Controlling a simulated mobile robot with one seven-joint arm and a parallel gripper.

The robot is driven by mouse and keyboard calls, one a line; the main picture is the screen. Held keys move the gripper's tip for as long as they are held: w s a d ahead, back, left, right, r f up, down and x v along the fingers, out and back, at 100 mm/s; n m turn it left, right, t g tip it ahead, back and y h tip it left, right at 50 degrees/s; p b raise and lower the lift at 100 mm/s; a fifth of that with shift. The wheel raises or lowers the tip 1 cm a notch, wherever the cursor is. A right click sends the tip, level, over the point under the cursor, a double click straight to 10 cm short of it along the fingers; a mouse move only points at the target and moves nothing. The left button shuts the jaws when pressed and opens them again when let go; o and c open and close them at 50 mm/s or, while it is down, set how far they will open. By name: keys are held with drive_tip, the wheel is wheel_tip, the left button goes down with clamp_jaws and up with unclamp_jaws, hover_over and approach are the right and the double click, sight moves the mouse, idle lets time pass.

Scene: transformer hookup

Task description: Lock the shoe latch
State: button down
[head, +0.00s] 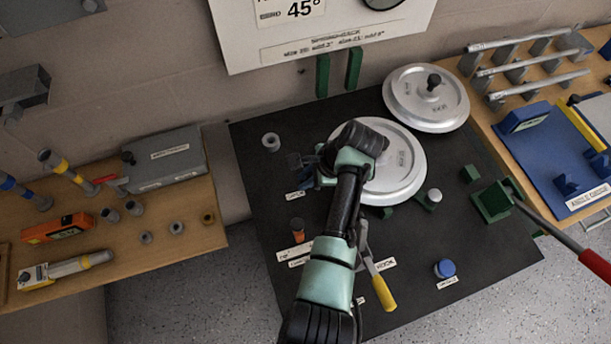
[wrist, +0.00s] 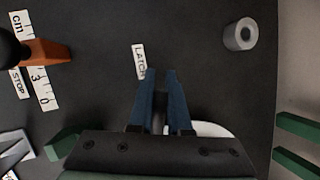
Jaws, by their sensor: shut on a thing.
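My gripper (head: 297,162) is at the left of the near silver disc (head: 405,165), above the black board. In the wrist view its two blue fingers (wrist: 160,75) are close together beside the LATCH label (wrist: 139,62). They are shut on a small dark piece (wrist: 160,100), which I take for the shoe latch. Most of it is hidden between the fingers, so I cannot tell its position. The LATCH label (head: 295,194) also shows just below the gripper in the head view. My arm hides part of the disc and the board's middle.
An orange block with a dark top (head: 297,229) and a yellow-handled lever (head: 381,287) stand on the board. A grey ring (head: 271,142) is at its upper left. A red-handled lever (head: 597,266) reaches in from the right. The board's lower right is mostly clear.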

drive_tip(key=shift+s+n+g, duration=0.2)
drive_tip(key=shift+n+g, duration=0.15)
drive_tip(key=shift+n, duration=0.45)
drive_tip(key=shift+s+n+g, duration=0.2)
drive_tip(key=shift+n+g, duration=0.15)
drive_tip(key=shift+n, duration=0.45)
drive_tip(key=c, duration=0.9)
unclamp_jaws()
drive_tip(key=shift+d, duration=0.1)
drive_tip(key=shift+o, duration=0.2)
drive_tip(key=v, duration=1.3)
drive_tip(key=shift+b, duration=0.35)
